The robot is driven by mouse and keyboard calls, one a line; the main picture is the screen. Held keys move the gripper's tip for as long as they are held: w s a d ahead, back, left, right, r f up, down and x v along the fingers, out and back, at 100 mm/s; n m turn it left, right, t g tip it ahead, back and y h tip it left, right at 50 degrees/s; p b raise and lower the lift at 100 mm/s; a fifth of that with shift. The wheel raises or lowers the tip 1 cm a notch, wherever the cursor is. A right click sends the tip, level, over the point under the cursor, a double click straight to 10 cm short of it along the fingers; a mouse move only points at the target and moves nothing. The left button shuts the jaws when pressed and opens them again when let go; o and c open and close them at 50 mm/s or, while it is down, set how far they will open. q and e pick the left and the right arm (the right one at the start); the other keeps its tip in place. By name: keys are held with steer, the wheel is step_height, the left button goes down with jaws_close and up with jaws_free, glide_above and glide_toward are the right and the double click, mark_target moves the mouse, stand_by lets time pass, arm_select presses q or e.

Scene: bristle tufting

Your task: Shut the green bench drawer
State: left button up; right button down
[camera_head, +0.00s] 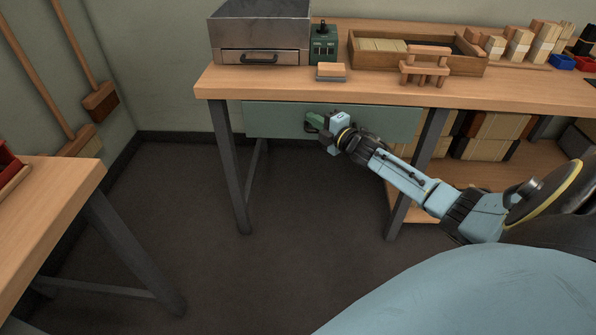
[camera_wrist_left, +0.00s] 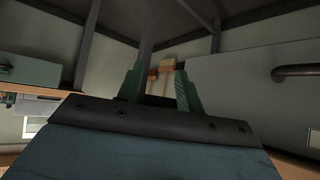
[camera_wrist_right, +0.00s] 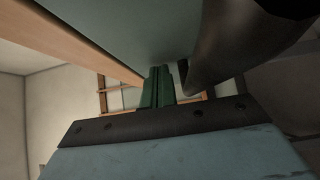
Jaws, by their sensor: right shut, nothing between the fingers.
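The green bench drawer (camera_head: 275,119) has a wide, plain front just under the bench top. In the head view its front looks close beneath the top's front edge; I cannot tell whether any gap is left. My right gripper (camera_head: 311,124) is shut and empty at the middle of the drawer front. In the right wrist view its fingers (camera_wrist_right: 157,88) are together, close to the green panel (camera_wrist_right: 135,25); contact cannot be judged. A dark curved bar (camera_wrist_right: 220,45), possibly the drawer's handle, is beside them. My left gripper (camera_wrist_left: 160,88) is open and empty, outside the head view.
The bench top (camera_head: 390,91) carries a metal box (camera_head: 258,30), a small green device (camera_head: 323,43), a wooden tray (camera_head: 470,67) and several brushes. Bench legs (camera_head: 232,170) stand either side of the drawer. Another table (camera_head: 50,195) is at the left, with open floor between.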

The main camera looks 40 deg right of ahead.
arm_select(q)
steer(key=shift+w+r+t, duration=0.25)
steer(key=shift+r+t, duration=0.25)
steer(key=shift+r, duration=0.05)
arm_select(e)
steer(key=shift+w+d+r, duration=0.2)
steer(key=shift+w+d, duration=0.05)
steer(key=shift+d, duration=0.15)
